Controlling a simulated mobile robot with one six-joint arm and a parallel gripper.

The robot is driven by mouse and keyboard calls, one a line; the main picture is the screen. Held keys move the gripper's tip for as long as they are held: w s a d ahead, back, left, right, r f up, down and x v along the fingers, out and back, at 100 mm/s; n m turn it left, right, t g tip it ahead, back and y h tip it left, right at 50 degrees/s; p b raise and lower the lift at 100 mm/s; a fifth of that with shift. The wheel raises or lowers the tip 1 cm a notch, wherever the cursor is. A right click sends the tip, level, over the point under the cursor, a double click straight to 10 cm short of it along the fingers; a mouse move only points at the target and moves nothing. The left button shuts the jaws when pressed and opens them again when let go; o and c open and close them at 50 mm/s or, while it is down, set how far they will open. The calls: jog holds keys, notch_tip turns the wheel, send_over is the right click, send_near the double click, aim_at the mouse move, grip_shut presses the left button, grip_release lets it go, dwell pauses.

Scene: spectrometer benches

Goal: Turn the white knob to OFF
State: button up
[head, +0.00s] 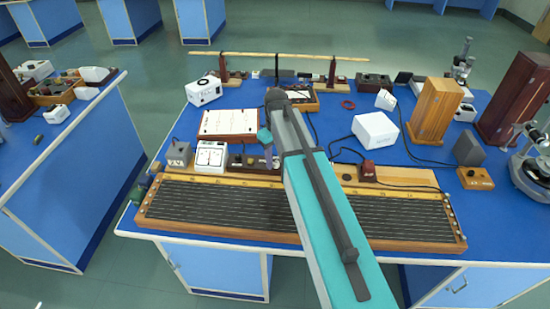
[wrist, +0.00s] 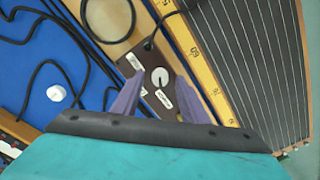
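In the wrist view, the white knob (wrist: 160,77) sits on a dark brown panel (wrist: 150,58) with small white labels around it. The label text is too small to read, and I cannot tell which one the knob's mark points at. My gripper (wrist: 158,82) is open, with its two purple fingers spread to the left and right of the knob in the picture. I cannot tell whether they touch it. In the head view, my gripper (head: 268,152) points down over the bench behind the long wire board (head: 200,204). The knob cannot be made out there.
A yellow scale (wrist: 190,47) and the wire board run right of the panel. A black cable (wrist: 150,43) leaves the panel. A white meter (head: 210,157) and a grey box (head: 179,153) stand left of my gripper. A red-brown block (head: 368,171) stands to the right.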

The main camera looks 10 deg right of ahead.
jog(key=shift+f, duration=0.15)
jog(key=shift+c, duration=0.2)
grip_shut()
jog(key=shift+m, duration=0.5)
jog(key=m+b, duration=0.1)
jog(key=m, duration=0.3)
jog(key=shift+m, duration=0.3)
jog(key=m, duration=0.6)
jog(key=shift+d+b, duration=0.1)
jog(key=shift+b, duration=0.2)
